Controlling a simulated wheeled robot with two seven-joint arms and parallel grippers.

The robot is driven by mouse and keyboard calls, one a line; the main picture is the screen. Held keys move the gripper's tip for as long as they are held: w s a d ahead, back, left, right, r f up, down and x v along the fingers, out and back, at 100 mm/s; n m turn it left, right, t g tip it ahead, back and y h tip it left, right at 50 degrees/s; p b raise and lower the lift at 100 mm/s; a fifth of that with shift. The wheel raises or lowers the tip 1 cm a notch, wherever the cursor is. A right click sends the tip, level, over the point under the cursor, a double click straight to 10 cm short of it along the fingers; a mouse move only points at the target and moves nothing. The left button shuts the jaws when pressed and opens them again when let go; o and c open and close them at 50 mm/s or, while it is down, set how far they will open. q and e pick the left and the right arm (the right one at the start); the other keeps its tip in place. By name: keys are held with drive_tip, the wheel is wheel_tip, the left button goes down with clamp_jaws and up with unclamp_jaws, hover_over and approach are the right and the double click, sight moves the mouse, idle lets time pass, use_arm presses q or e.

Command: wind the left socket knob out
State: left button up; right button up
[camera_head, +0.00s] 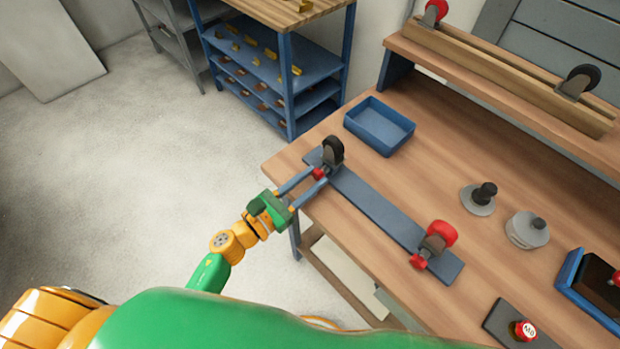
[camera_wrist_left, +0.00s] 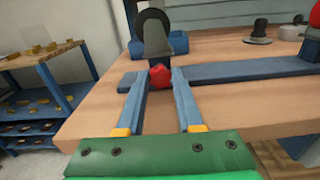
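The left socket knob (camera_head: 318,174) is small and red, on the front of a socket with a dark round wheel (camera_head: 333,150) at the left end of a blue-grey bar. My left gripper (camera_head: 319,175) reaches in from the front, one finger on each side of the knob. In the left wrist view the knob (camera_wrist_left: 160,75) fills the space between the fingertips (camera_wrist_left: 161,77), with no clear gap. A second red knob (camera_head: 418,261) sits on the right socket, which holds a red wheel (camera_head: 442,233). My right gripper is in neither view.
The bar (camera_head: 385,207) lies along the wooden table's front edge. A blue tray (camera_head: 379,126) stands behind the left socket. Grey round pieces (camera_head: 526,230) and a dark plate with a red knob (camera_head: 522,330) lie to the right. A blue shelf rack (camera_head: 270,75) stands back left.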

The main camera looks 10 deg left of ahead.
use_arm(q)
clamp_jaws()
drive_tip(key=n, duration=0.3)
drive_tip(key=shift+n, duration=1.9)
drive_tip(key=o, duration=0.7)
unclamp_jaws()
drive_tip(key=shift+w, duration=0.1)
